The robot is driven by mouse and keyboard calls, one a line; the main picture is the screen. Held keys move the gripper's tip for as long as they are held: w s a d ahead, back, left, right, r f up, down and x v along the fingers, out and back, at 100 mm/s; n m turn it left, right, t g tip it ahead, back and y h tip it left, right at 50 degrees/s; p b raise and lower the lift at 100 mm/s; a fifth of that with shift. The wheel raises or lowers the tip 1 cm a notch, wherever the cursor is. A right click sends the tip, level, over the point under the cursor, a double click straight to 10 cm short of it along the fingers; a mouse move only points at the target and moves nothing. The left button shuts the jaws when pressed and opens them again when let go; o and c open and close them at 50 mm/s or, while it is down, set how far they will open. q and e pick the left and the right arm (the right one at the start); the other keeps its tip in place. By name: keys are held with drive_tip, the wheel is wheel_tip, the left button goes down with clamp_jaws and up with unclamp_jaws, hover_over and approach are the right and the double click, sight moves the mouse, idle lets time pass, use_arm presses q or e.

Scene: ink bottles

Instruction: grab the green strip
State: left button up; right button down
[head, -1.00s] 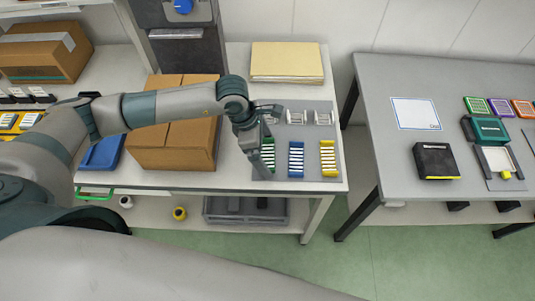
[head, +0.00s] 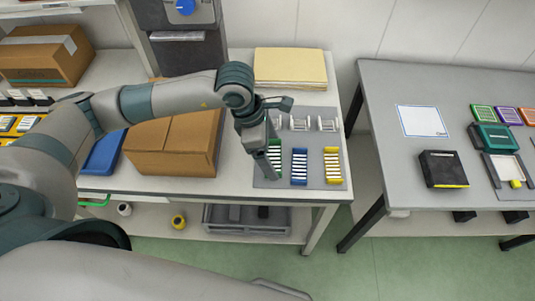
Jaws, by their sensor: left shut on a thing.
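A green strip (head: 275,158) with white ribs is at the left end of a row on a grey mat (head: 312,181). A blue strip (head: 299,166) is in the middle and a yellow strip (head: 332,164) is on the right. My left gripper (head: 265,166) reaches down from above at the green strip's left side and is shut on it. The gripper hides part of the strip's left edge. I cannot tell whether the strip is clear of the mat. My right gripper is not in view.
White holders (head: 299,123) stand behind the strips. A cardboard box (head: 172,147) is left of the mat and a yellow folder stack (head: 290,68) is behind it. A separate grey table (head: 385,160) on the right holds a black box (head: 442,169) and colored frames.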

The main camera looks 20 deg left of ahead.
use_arm(q)
drive_tip(key=s+d+r+b, duration=0.3)
drive_tip(key=s+d+r, duration=0.2)
drive_tip(key=s+d, duration=0.1)
drive_tip(key=shift+s+d+r, duration=0.2)
drive_tip(key=shift+s+r, duration=0.2)
drive_tip(key=shift+s, duration=0.05)
drive_tip(key=shift+a+f, duration=0.1)
